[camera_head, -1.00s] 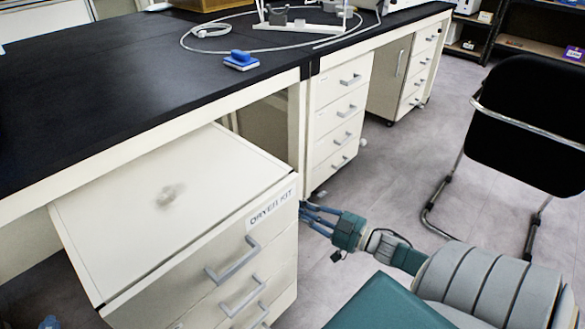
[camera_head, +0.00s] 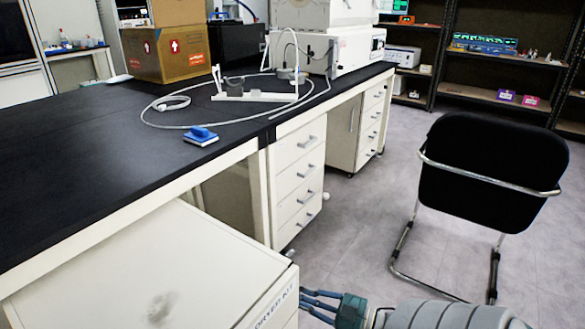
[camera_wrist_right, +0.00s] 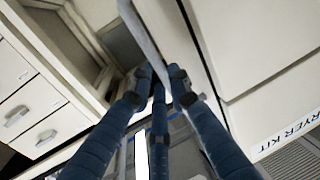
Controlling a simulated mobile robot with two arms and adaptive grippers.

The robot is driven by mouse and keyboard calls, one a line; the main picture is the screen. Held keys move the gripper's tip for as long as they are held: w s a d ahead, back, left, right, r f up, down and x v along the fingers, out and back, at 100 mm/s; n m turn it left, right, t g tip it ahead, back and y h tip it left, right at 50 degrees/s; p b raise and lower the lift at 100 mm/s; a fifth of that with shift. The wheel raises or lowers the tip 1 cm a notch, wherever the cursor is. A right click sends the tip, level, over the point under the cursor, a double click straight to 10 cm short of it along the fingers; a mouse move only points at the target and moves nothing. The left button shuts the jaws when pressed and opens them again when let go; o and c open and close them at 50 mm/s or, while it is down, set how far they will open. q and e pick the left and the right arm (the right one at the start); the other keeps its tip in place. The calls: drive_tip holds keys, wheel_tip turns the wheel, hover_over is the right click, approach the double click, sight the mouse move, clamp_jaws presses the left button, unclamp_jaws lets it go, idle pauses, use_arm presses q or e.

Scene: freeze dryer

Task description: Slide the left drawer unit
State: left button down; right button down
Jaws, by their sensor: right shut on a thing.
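The left drawer unit (camera_head: 150,265) is a cream cabinet with a flat top and a dryer kit label. It stands partly out from under the black bench, at the bottom left of the head view; its drawer fronts are mostly cut off. In the right wrist view its pale side (camera_wrist_right: 275,40) fills the upper right. My right gripper (camera_head: 306,300) is at its right side. My left gripper is out of view.
The black bench (camera_head: 80,150) holds a blue sponge-like block (camera_head: 201,135), a looped cable and a white device. Another drawer unit (camera_head: 298,180) stands beyond the bench leg. A black chair (camera_head: 490,165) is at the right. Grey floor lies clear between chair and drawers.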

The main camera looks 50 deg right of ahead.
drive_tip(key=shift+s+f, duration=0.1)
drive_tip(key=c, duration=1.6)
unclamp_jaws()
drive_tip(key=v, duration=1.2)
drive_tip(key=shift+s, duration=0.15)
